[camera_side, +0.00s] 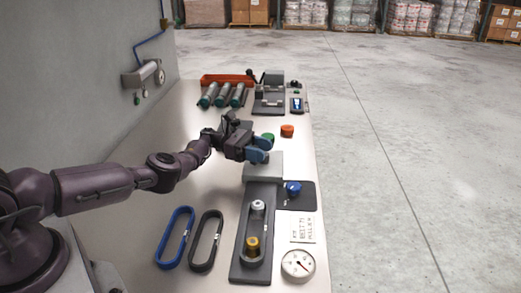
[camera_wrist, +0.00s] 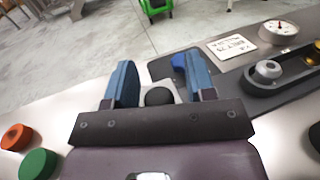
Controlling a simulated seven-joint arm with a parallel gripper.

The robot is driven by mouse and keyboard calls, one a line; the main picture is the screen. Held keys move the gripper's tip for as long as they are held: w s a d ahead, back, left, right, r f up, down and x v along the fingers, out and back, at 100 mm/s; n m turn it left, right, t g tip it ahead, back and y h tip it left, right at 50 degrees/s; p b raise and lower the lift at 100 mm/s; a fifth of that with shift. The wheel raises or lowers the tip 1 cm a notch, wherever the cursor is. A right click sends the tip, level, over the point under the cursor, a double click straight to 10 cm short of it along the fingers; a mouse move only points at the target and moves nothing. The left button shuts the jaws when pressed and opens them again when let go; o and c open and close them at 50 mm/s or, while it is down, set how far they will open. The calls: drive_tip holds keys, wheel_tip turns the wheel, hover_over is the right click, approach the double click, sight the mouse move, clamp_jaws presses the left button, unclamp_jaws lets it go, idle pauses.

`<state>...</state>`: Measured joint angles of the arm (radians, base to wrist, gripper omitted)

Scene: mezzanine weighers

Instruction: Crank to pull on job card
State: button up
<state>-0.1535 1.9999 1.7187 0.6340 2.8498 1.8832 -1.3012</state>
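My gripper (camera_side: 261,150) is open, with two blue fingers, at the far end of a grey block (camera_side: 263,166). In the wrist view my gripper (camera_wrist: 157,72) has a round black knob (camera_wrist: 159,96) between its fingers; contact cannot be told. This knob may be the crank's handle, and the crank arm is hidden. A dark base plate (camera_side: 239,262) carries a grey pulley (camera_side: 257,206) and a yellow pulley (camera_side: 252,243) with a black belt around them. The white job card (camera_side: 302,229) has writing too small to read. A round dial (camera_side: 298,264) stands below it.
A blue knob (camera_side: 293,188) sits on a dark pad right of the block. A blue belt (camera_side: 175,238) and a black belt (camera_side: 206,241) lie left of the plate. An orange cap (camera_side: 287,131) and a green cap (camera_wrist: 38,163) are near my gripper. Green-ended cylinders (camera_side: 223,96) lie at the back.

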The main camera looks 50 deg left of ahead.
drive_tip(key=v, duration=1.3)
